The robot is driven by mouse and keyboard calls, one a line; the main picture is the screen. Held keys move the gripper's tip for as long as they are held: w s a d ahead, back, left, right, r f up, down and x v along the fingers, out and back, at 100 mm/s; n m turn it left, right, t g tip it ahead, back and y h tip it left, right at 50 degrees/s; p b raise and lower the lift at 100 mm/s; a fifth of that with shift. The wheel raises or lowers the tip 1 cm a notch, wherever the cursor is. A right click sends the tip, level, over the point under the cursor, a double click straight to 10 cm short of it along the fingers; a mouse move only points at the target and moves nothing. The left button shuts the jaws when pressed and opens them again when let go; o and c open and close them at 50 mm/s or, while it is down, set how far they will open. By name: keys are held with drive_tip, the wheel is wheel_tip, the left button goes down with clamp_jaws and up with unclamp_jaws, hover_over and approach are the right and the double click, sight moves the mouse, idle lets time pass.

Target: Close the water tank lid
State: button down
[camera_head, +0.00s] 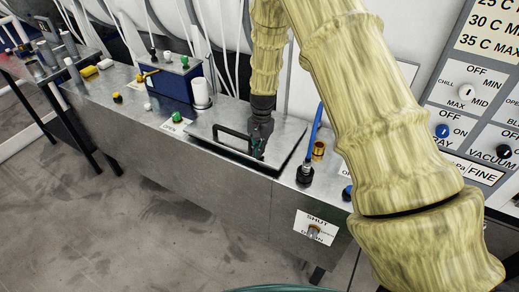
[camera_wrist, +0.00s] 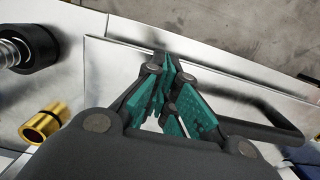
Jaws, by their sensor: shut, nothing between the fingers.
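The water tank lid (camera_head: 285,143) is a flat metal plate with a black loop handle (camera_head: 230,131). It lies over the tank top in the metal bench, with a dark line under its front and right edges. I cannot tell whether it is fully seated. My gripper (camera_head: 258,148) points down over the lid, right beside the handle's right end. In the wrist view the green-padded fingers (camera_wrist: 172,90) are together and empty above the lid (camera_wrist: 115,58). The handle (camera_wrist: 285,124) passes beside them; contact is unclear.
A brass fitting (camera_head: 319,150) and a black fitting with a blue lever (camera_head: 306,174) stand right of the lid. A white cylinder (camera_head: 200,92) and a blue box (camera_head: 172,83) stand behind left. A control panel (camera_head: 470,110) is at right. Open floor lies in front.

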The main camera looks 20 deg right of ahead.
sight(259, 160)
drive_tip(key=f, duration=0.1)
drive_tip(key=f+b, duration=0.2)
drive_tip(key=f, duration=0.1)
drive_tip(key=shift+s+a, duration=0.25)
drive_tip(key=shift+s, duration=0.05)
drive_tip(key=shift+s+r, duration=0.1)
drive_tip(key=shift+s, duration=0.1)
drive_tip(key=shift+f, duration=0.2)
drive_tip(key=shift+s+a+r, duration=0.1)
drive_tip(key=r+p, duration=0.3)
drive_tip(key=r, duration=0.1)
drive_tip(key=shift+w+r, duration=0.1)
drive_tip(key=shift+w, duration=0.2)
wheel_tip(259, 160, up, 10)
drive_tip(key=b, duration=0.3)
drive_tip(key=shift+r+b, duration=0.25)
drive_tip(key=shift+b, duration=0.15)
